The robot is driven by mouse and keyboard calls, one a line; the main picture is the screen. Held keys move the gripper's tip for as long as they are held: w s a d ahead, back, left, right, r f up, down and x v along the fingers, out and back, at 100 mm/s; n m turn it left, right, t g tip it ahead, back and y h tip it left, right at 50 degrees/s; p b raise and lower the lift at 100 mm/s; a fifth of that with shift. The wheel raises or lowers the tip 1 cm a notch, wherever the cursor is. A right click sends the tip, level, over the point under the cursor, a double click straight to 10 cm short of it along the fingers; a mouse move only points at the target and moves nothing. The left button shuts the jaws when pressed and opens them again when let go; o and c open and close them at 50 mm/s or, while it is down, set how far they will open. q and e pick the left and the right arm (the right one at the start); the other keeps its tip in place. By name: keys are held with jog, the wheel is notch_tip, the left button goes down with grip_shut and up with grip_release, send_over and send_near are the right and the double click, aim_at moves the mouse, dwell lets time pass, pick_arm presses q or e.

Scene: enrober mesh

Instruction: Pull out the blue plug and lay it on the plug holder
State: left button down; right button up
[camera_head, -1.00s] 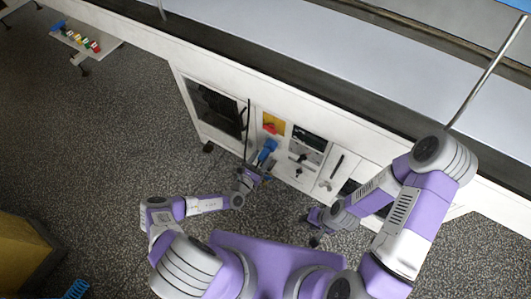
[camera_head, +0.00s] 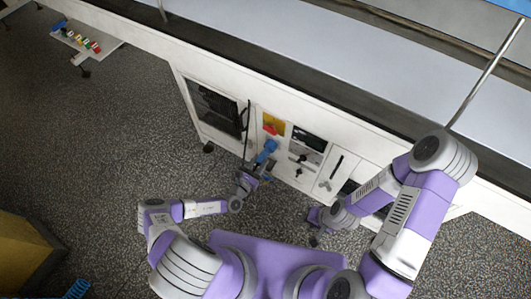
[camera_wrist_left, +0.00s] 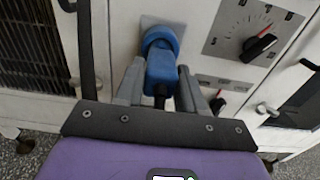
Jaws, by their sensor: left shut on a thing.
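The blue plug (camera_head: 265,151) is at the white machine's front panel, below the yellow and red switch. In the left wrist view the blue plug (camera_wrist_left: 161,68) lies between the two grey fingers of my left gripper (camera_wrist_left: 160,78), with its blue round collar against the panel. I cannot tell whether it is still seated in its socket. My left gripper (camera_head: 261,166) is shut on the plug. My right gripper (camera_head: 313,229) hangs low in front of the machine, away from the plug; its jaws are too small to read. I cannot make out the plug holder for certain.
A yellow panel with a red switch (camera_head: 270,128) is above the plug. A dial plate (camera_wrist_left: 250,30) is right of it. A black upright cable or bar (camera_head: 248,128) runs close on the left. A low white stand (camera_head: 88,43) with coloured pieces is far left. Open floor lies left.

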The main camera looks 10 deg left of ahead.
pick_arm(q)
jog(key=shift+p+v, duration=0.75)
jog(key=shift+v, duration=1.35)
jog(key=shift+r, duration=0.1)
